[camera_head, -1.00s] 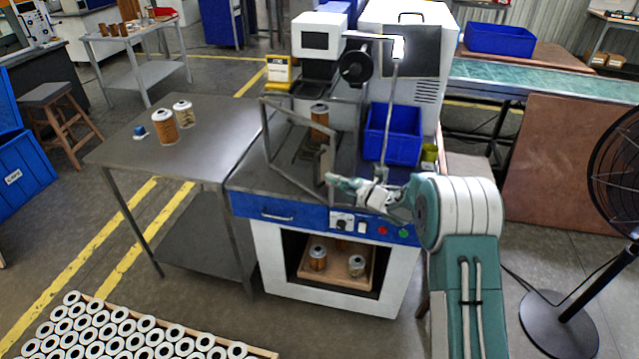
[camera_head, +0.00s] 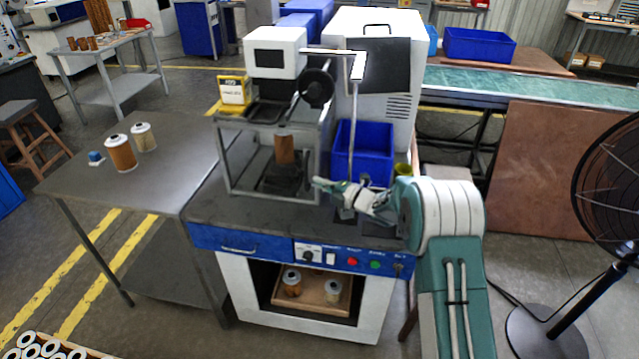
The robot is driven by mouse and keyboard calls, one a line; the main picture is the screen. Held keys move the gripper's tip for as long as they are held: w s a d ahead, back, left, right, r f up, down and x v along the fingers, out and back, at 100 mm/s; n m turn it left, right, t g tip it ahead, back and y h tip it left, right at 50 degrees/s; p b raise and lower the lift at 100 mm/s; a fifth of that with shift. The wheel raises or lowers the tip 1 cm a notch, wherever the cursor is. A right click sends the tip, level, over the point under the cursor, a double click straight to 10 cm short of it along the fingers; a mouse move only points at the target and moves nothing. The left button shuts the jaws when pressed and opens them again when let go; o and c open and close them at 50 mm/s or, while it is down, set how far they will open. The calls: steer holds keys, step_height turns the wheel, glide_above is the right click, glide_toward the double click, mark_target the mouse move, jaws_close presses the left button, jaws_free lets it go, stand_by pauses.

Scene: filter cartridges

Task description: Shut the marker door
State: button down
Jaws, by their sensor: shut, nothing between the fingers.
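The marker (camera_head: 275,50) has a white head above a grey-framed guard on the workbench. Its door (camera_head: 222,160) is a grey frame with a clear pane, and it now stands across the front of the guard, looking flush or nearly so. I cannot tell whether it is latched. A brown filter cartridge (camera_head: 285,150) stands upright on the fixture behind the door. My gripper (camera_head: 316,183) is shut and empty at the door's lower right edge. It is touching or very close to the frame; I cannot tell which.
A blue bin (camera_head: 362,150) stands just right of the guard, behind my gripper. A lamp arm (camera_head: 352,120) rises near it. Two cartridges (camera_head: 121,153) (camera_head: 143,137) stand on the left table (camera_head: 150,180). Buttons (camera_head: 353,262) line the bench front. A fan (camera_head: 610,180) is at right.

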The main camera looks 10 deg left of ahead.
stand_by(0.3)
steer(key=v, duration=1.2)
steer(key=w+d+r+m+t+h, duration=0.1)
steer(key=d+r+m+t+h, duration=0.45)
steer(key=r+m+h, duration=0.5)
steer(key=s+d+r+m+h, duration=0.4)
steer(key=s+d+r+m, duration=0.2)
steer(key=s+r, duration=0.1)
steer(key=s+f+m+g, duration=0.1)
steer(key=s+m+g, duration=0.3)
steer(key=s, duration=1.2)
steer(key=s+f+m+g+h, duration=0.1)
steer(key=s+m+g, duration=0.3)
steer(key=s+m, duration=0.6)
steer(key=s, duration=0.6)
steer(key=shift+d+f, duration=0.2)
steer(key=shift+f, duration=0.1)
